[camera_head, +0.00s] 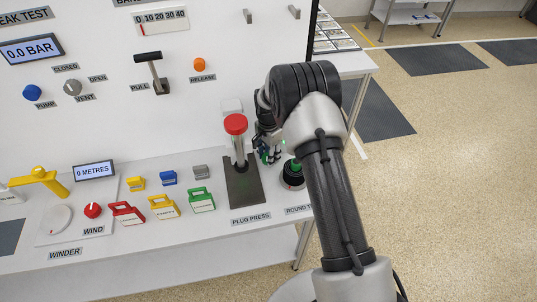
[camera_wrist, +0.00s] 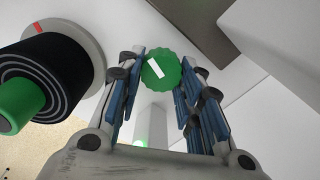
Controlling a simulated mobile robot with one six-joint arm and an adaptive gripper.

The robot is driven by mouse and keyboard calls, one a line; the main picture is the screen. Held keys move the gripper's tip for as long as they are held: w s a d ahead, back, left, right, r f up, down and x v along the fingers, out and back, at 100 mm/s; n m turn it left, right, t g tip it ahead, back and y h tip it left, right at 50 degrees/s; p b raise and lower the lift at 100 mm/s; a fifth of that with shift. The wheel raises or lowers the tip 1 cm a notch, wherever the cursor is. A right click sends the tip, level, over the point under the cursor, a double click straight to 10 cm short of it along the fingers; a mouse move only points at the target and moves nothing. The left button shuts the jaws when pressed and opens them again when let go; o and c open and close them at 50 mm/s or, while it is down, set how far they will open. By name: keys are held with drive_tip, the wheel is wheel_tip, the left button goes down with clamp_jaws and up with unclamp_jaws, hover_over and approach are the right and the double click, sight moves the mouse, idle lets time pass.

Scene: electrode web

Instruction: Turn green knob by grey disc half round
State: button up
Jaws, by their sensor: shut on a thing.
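The green knob (camera_wrist: 161,70) has a scalloped rim and a short white mark, which slants from upper left to lower right in the wrist view. My gripper (camera_wrist: 162,62) is shut on the knob, with a blue-padded finger at each side of it. The grey disc (camera_wrist: 88,42) is left of the knob, has a red mark at its edge and carries a black roll with a green core (camera_wrist: 18,104). In the head view my gripper (camera_head: 268,150) is low over the bench between the plug press and the grey disc (camera_head: 291,184). The knob is not clear there.
The plug press with a red cap (camera_head: 236,124) stands just left of my gripper on a dark plate (camera_head: 242,184). Red, yellow and green labelled cards (camera_head: 201,200) and small coloured blocks (camera_head: 168,178) lie further left. The upright panel (camera_head: 100,110) rises behind. Open floor is at the right.

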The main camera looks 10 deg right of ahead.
idle(0.3)
drive_tip(key=o, duration=1.1)
drive_tip(key=shift+c, duration=0.2)
drive_tip(key=shift+n, duration=0.3)
